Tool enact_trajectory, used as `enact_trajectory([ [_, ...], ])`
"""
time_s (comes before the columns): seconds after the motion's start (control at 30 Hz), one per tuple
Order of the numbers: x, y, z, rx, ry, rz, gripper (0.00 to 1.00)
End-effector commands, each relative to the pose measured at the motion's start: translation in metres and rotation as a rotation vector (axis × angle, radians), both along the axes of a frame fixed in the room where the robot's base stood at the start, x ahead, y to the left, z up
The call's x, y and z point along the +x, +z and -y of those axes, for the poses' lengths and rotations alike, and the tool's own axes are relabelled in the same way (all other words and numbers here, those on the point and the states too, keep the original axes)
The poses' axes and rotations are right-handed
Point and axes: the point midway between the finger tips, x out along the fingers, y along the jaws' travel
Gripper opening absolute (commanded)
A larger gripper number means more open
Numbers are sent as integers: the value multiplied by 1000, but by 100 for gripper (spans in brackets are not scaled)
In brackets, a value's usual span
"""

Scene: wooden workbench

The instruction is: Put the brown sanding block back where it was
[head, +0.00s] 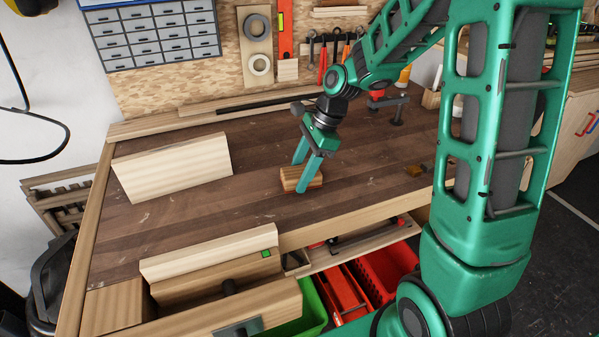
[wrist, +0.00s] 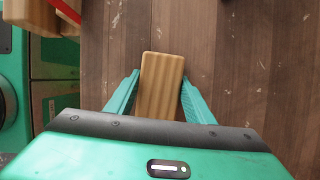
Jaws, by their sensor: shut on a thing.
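A pale board (head: 172,165) stands on the bench at left. A vise (head: 225,290) with wooden jaws is at the front left. The bench top (head: 225,205) around the block is clear.

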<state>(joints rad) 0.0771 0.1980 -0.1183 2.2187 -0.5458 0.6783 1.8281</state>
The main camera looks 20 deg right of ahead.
Motion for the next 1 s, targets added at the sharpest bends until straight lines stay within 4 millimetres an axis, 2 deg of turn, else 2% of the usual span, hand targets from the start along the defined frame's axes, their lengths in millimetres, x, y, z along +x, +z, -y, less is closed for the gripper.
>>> enact_trajectory([
  [0.77, 0, -14, 1, -1, -1, -2, 27],
  [0.8, -1, -15, 1, -1, -2, -4, 55],
  [0.83, -1, -15, 2, -1, -2, -5, 62],
  [0.87, -1, -16, 2, -1, -2, -8, 67],
  [1.0, -3, -16, 2, -2, -3, -11, 67],
])
